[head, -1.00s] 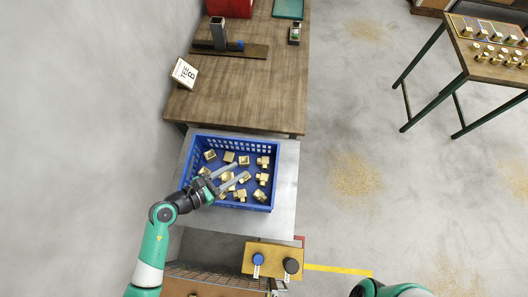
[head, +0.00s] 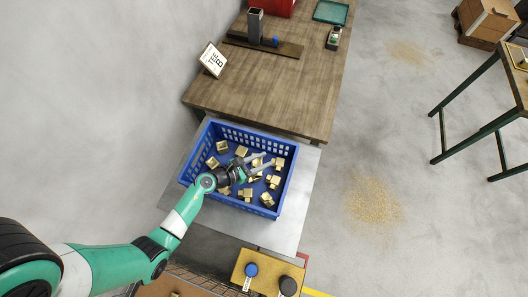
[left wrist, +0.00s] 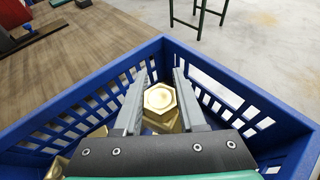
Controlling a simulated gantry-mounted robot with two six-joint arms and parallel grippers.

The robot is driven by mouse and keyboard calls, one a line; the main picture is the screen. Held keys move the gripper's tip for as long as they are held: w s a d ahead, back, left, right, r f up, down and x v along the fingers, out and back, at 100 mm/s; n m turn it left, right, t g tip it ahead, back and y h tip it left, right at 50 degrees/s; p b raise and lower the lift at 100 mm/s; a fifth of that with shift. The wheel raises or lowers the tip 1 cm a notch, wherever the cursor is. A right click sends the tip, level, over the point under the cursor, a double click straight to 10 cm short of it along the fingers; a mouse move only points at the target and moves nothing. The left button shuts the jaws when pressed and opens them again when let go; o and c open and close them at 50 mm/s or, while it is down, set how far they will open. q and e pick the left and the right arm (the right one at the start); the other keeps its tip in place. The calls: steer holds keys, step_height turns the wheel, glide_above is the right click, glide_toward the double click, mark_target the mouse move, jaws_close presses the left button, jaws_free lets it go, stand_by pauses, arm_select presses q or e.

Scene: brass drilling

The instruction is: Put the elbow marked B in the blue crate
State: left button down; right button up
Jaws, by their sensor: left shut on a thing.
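The blue crate (head: 290,190) sits on a grey metal surface in the middle of the head view, with several brass fittings inside, such as one near its left side (head: 213,162). My left gripper (head: 273,160) reaches into the crate. In the left wrist view its two fingers (left wrist: 159,76) are on either side of a brass fitting with a hexagonal end (left wrist: 160,98), and the gripper is shut on it. The crate's walls (left wrist: 232,85) surround the fingers there. No B mark shows on any fitting, and I cannot tell the held one's full shape. My right gripper is not in view.
A wooden bench (head: 270,95) stands beyond the crate. It bears a card (head: 213,60) that seems to read TEE and B. A yellow box with a blue and a black knob (head: 264,272) stands in front. Another table (head: 490,125) is at the right.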

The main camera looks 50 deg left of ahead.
arm_select(q)
steer(key=w+f+b, duration=0.1)
steer(key=w+a+f, duration=0.1)
steer(key=f, duration=0.1)
steer(key=w+f+b, duration=0.1)
steer(key=shift+a+f+b, duration=0.3)
steer(key=shift+a+f, duration=0.1)
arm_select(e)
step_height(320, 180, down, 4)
arm_select(q)
steer(key=shift+w+a+f+b, duration=0.1)
steer(key=shift+w+f+b, duration=0.05)
steer(key=shift+f+b, duration=0.75)
steer(key=shift+w+a+f+b, duration=0.1)
steer(key=shift+f+b, duration=0.5)
steer(key=shift+f, duration=0.55)
steer(key=shift+c, duration=2.4)
jaws_free()
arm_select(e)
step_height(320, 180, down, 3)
